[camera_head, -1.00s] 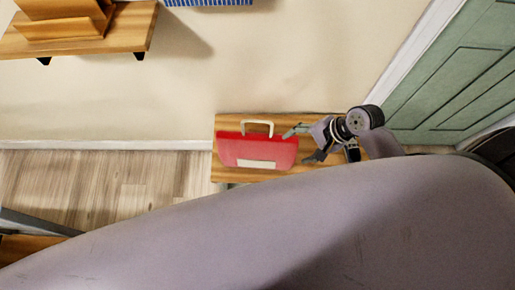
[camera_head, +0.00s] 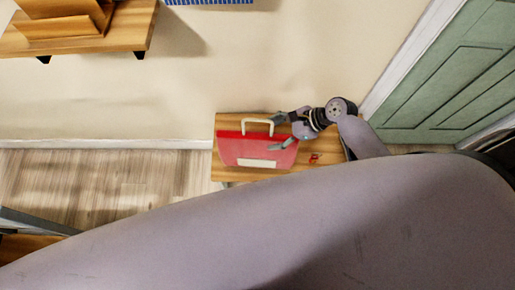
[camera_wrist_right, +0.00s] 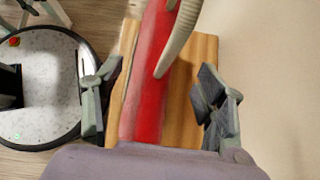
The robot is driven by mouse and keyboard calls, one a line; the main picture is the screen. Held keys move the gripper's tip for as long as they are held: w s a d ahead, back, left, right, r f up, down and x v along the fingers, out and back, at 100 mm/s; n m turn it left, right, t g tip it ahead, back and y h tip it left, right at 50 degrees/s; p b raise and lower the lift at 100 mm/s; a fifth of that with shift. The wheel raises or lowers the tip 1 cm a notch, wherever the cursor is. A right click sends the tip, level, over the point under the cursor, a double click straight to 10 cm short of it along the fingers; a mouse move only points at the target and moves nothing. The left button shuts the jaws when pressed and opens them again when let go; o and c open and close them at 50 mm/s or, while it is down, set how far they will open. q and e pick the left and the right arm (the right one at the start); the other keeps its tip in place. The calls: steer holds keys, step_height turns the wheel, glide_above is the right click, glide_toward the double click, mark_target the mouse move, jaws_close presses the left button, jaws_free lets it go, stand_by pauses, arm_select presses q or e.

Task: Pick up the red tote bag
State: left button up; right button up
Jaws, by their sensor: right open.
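The red tote bag (camera_head: 256,150) stands on a small wooden shelf (camera_head: 326,170), its cream handle (camera_head: 258,121) raised at the top. My right gripper (camera_head: 278,132) is at the bag's right end, with its fingers open on either side of it. In the right wrist view the bag's narrow red side (camera_wrist_right: 150,85) lies between the two open fingers of that gripper (camera_wrist_right: 158,98). Gaps show between the bag and both fingers there. The handle (camera_wrist_right: 180,38) curves close to the right finger side. My left gripper is not in view.
A small red item (camera_head: 314,158) lies on the shelf right of the bag. A green door (camera_head: 460,80) is at the right. A higher wooden shelf (camera_head: 80,40) is on the wall at upper left. A round speckled surface with a dark rim (camera_wrist_right: 45,90) is at left in the wrist view.

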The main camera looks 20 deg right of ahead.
mark_target(261, 138)
steer(key=shift+x, duration=3.1)
steer(key=shift+a+r, duration=0.15)
steer(key=shift+c, duration=0.2)
steer(key=shift+s, duration=0.1)
jaws_close()
